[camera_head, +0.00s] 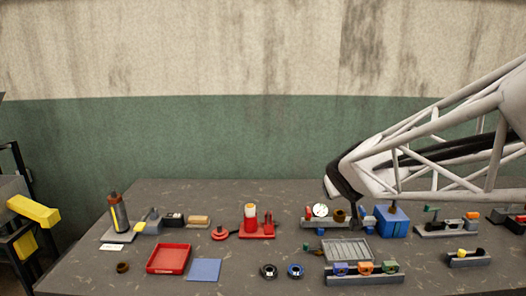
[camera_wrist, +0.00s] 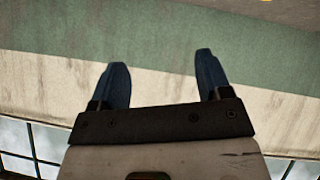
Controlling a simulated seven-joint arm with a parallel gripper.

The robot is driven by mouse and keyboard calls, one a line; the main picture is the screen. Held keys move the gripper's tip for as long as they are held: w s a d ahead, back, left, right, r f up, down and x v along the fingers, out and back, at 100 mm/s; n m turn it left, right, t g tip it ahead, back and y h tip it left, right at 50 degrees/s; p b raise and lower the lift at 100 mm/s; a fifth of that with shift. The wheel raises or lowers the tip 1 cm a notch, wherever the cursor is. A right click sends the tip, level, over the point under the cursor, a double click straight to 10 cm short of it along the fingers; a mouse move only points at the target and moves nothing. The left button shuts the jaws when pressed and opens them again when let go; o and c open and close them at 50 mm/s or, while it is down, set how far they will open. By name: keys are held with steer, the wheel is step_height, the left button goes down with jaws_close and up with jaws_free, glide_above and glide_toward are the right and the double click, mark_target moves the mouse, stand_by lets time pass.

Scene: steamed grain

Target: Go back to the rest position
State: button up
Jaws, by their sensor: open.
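My gripper (camera_wrist: 162,72) shows in the wrist view with its two blue fingers spread apart and nothing between them. Behind the fingers are the green and cream wall and, at the top, a grey surface, so the gripper is clear of the objects. In the head view a pale lattice arm reaches in from the right, above the right part of the table (camera_head: 225,240). I cannot make out the fingers in that view. The arm hides part of the wall and the space behind it.
On the table are a red tray (camera_head: 150,268), a blue mat (camera_head: 204,270), a red stand (camera_head: 257,232), a grey ribbed tray (camera_head: 330,256), a blue box (camera_head: 395,229) and a rack with coloured blocks (camera_head: 365,280).

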steer(key=s+f+m+g, duration=0.1)
steer(key=s+f+g, duration=0.1)
steer(key=s, duration=0.8)
steer(key=s+a+f+m+g+y, duration=0.1)
steer(key=s+f+g, duration=0.1)
steer(key=s, duration=0.8)
steer(key=s+a+f+m+g, duration=0.1)
steer(key=s+f+g, duration=0.1)
steer(key=s, duration=0.9)
steer(key=shift+f+g, duration=0.35)
steer(key=shift+g, duration=0.45)
